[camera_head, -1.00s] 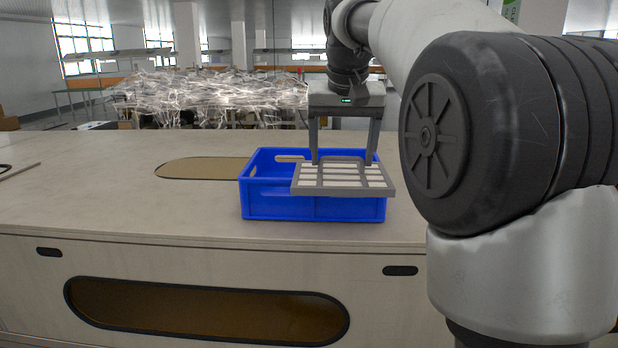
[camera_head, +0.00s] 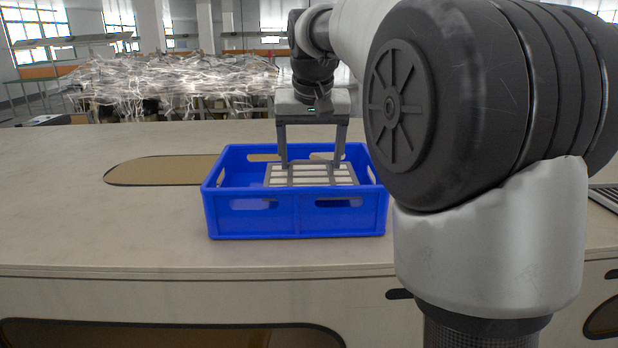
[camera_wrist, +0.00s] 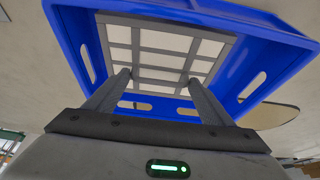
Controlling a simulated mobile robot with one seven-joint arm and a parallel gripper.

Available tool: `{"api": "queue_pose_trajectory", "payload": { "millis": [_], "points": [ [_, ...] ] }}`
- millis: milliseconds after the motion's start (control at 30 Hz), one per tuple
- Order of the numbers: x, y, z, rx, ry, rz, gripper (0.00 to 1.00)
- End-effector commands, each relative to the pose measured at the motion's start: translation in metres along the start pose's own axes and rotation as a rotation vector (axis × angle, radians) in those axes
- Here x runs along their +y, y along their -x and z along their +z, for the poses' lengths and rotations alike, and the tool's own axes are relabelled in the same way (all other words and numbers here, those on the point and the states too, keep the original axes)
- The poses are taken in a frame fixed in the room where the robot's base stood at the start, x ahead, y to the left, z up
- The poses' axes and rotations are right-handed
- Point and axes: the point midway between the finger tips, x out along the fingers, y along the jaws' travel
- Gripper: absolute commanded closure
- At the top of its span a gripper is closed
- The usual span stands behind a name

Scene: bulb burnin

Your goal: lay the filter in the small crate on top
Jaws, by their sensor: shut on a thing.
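The blue crate (camera_head: 252,222) stands on the worktop in front of me. The filter (camera_head: 310,175), a flat grey frame with pale panels, is within the crate's opening, roughly level; it also shows inside the crate walls in the wrist view (camera_wrist: 162,58). My gripper (camera_head: 311,164) points down over the crate and is shut on the filter, with its fingers at the filter's frame. In the wrist view my gripper (camera_wrist: 160,80) has both fingers against the filter. The crate's front wall hides the filter's underside, so I cannot tell whether it touches the floor.
The worktop (camera_head: 90,225) is clear left of the crate. An oval brown inset (camera_head: 160,170) lies behind it to the left. A grey slatted thing (camera_head: 606,196) shows at the right edge, partly behind my arm. A tangled pale heap (camera_head: 175,85) stands beyond the worktop.

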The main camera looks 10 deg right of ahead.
Motion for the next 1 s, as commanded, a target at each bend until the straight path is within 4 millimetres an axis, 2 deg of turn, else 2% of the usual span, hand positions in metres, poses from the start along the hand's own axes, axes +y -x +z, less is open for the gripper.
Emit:
{"api": "queue_pose_trajectory", "payload": {
  "millis": [300, 633, 667, 700, 767, 1000],
  "points": [
    [0.0, -0.034, 0.015, -0.001, 0.0, 0.0, 0.62],
    [0.0, -0.037, 0.015, 0.001, 0.0, 0.0, 0.62],
    [0.0, -0.037, 0.016, 0.0, 0.0, 0.0, 0.22],
    [0.0, -0.037, 0.015, 0.0, 0.0, 0.0, 0.16],
    [0.0, -0.037, 0.015, 0.0, 0.0, 0.0, 0.06],
    [0.0, -0.037, 0.015, 0.0, 0.0, 0.0, 0.05]
  ]
}}
